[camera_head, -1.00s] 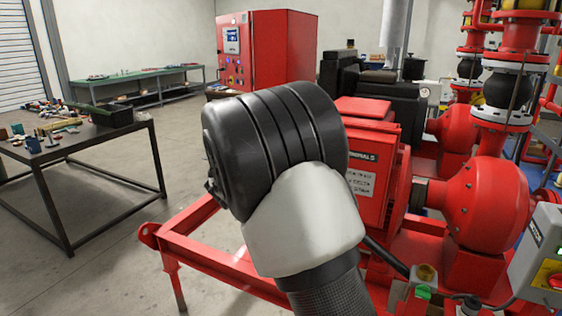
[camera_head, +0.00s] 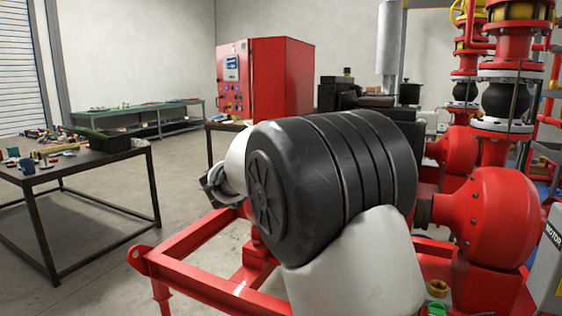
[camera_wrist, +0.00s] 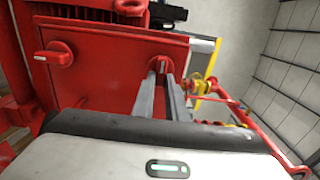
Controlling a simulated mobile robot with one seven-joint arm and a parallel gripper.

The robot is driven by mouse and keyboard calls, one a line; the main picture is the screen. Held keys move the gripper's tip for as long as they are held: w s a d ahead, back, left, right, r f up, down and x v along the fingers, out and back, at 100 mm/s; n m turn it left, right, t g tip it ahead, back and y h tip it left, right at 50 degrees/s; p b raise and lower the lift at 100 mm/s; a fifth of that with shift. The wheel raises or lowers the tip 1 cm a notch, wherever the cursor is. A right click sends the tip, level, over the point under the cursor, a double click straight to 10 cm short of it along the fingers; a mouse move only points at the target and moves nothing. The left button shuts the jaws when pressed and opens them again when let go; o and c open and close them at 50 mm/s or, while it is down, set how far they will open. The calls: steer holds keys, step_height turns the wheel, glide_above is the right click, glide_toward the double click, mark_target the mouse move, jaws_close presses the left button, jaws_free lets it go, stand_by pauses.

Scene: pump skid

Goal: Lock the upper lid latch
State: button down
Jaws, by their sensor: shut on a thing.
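In the wrist view my gripper (camera_wrist: 163,88) reaches the red terminal box lid (camera_wrist: 110,72). Its two grey fingers are shut on a red latch (camera_wrist: 162,62) near the lid's right edge in that picture, which seems to be the upper one. The fingers cover part of this latch, so its exact turn is hard to tell. A second red latch (camera_wrist: 55,52) sits free at the left of the lid, its handle lying sideways in the picture. In the head view my own arm hides the lid, the latches and the fingertips.
In the head view a red pump (camera_head: 490,215) and a grey motor box (camera_head: 548,265) stand at the right. The red skid frame (camera_head: 200,285) runs below my arm. A table (camera_head: 75,165) with small parts stands left. Red pipework (camera_wrist: 235,110) shows right of the lid in the wrist view.

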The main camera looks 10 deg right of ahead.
stand_by(0.5)
steer(key=c, duration=1.8)
jaws_free()
steer(key=shift+o, duration=0.2)
steer(key=p+v, duration=0.1)
steer(key=v, duration=1.6)
steer(key=shift+s+a+p, duration=0.15)
steer(key=shift+p, duration=0.25)
steer(key=shift+r, duration=0.1)
